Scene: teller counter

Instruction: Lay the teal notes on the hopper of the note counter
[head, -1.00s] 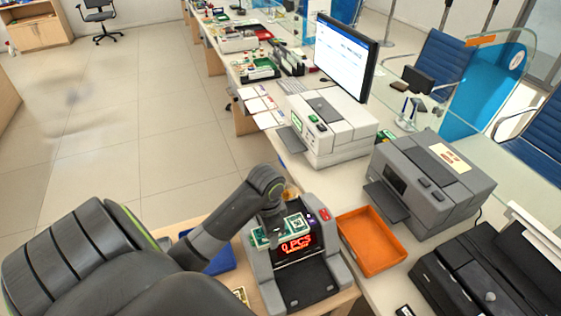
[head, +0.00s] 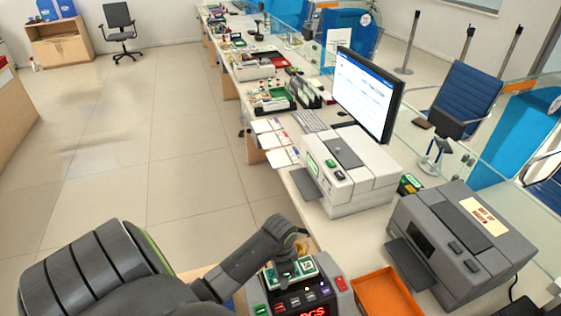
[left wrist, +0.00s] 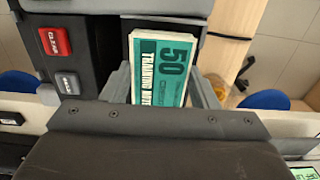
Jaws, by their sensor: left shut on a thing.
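The note counter (head: 342,297) is grey with a red lit display and stands at the bottom of the head view, its lower part cut off by the frame edge. My left gripper (head: 284,266) is at the top of the counter, shut on the teal notes (head: 306,266). In the left wrist view the teal notes (left wrist: 160,62) show as a stack marked 50 between the two fingers (left wrist: 163,88), with dark counter surfaces close around it. I cannot tell whether the stack touches the hopper. My right gripper is not in view.
An orange tray (head: 364,285) lies right of the counter. A grey machine (head: 462,250) stands beyond it, and a white machine (head: 345,172) stands behind the counter. A monitor (head: 364,98) rises farther back. Open floor (head: 110,170) lies to the left.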

